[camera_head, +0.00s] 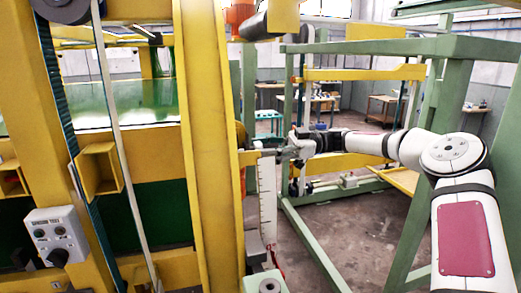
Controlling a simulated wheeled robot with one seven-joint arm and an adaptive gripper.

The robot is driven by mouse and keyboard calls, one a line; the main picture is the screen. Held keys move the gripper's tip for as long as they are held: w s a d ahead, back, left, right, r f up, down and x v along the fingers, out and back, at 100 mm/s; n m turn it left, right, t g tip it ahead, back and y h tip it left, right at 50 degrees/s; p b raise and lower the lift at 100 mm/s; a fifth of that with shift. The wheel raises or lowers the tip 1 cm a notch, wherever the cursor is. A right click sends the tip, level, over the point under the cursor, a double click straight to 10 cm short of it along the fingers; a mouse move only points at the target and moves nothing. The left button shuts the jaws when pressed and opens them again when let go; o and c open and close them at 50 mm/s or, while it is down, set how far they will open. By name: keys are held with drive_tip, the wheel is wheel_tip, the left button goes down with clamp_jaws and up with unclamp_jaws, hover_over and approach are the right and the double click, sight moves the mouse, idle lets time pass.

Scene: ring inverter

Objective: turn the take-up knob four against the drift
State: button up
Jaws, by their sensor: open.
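My arm reaches in from the right, and my gripper (283,153) is small in the picture, beside the right edge of a yellow upright. It is open, with nothing visible in its fingers. A rounded orange-yellow part (241,134) shows partly behind that upright, just left of my gripper; I cannot tell whether it is the take-up knob. A white scale strip (267,200) with dark marks hangs below my gripper. A black knob (58,256) sits on a grey control box (55,234) at the lower left, far from my gripper.
The yellow upright (207,150) stands close on the left of my gripper. Green frame posts (435,130) stand to the right, near my arm. A pale belt (120,150) runs down the left side. Open floor (345,240) shows below my arm. Tables stand far back.

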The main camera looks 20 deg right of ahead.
drive_tip(key=d, duration=1.1)
